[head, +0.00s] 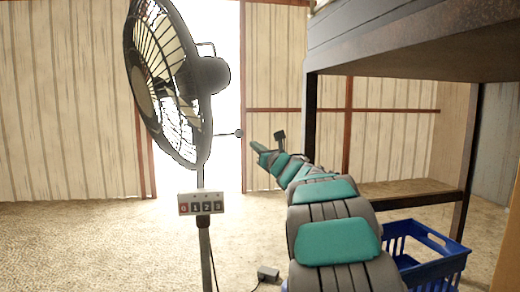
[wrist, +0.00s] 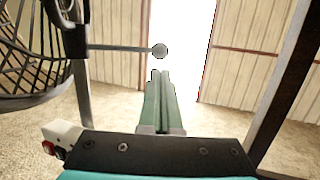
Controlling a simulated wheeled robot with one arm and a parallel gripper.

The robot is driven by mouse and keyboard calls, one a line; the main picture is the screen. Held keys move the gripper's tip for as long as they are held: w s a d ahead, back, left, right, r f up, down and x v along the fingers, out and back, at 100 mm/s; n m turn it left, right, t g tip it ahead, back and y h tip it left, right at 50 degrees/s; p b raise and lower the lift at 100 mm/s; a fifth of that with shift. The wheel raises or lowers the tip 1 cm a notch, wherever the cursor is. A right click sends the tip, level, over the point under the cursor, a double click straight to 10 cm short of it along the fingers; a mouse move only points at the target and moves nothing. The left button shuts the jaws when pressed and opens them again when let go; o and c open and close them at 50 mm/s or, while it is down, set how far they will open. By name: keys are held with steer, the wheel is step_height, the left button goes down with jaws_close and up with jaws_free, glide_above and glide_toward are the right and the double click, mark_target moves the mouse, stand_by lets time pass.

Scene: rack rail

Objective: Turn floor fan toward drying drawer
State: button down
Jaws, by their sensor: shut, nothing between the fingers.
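The floor fan (head: 165,80) stands at the left in the head view, its round dark cage facing left and its motor housing behind it on the right. A thin rod with a round knob (head: 239,133) sticks out to the right from the fan. A control box (head: 201,203) with numbered buttons sits on its pole. In the wrist view the cage (wrist: 35,60) fills the upper left and the knob (wrist: 160,51) shows just beyond the fingertips. My gripper (wrist: 163,75) is shut and empty, apart from the knob. I cannot make out a drying drawer.
A blue basket (head: 425,255) stands on the floor at the right, under a dark rack (head: 420,50) with a post and a low wooden shelf (head: 400,191). A small grey box (head: 268,273) with a cable lies near the fan pole. Floor at the left is clear.

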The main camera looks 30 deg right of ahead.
mark_target(241, 134)
steer(key=w+p, duration=0.1)
steer(key=w, duration=0.2)
steer(key=w+r, duration=0.1)
steer(key=w, duration=0.2)
steer(key=w+p, duration=0.1)
steer(key=w, duration=0.2)
steer(key=shift+w+a+r+p, duration=0.1)
steer(key=shift+r+p, duration=0.2)
steer(key=shift+r, duration=0.1)
steer(key=shift+w, duration=0.15)
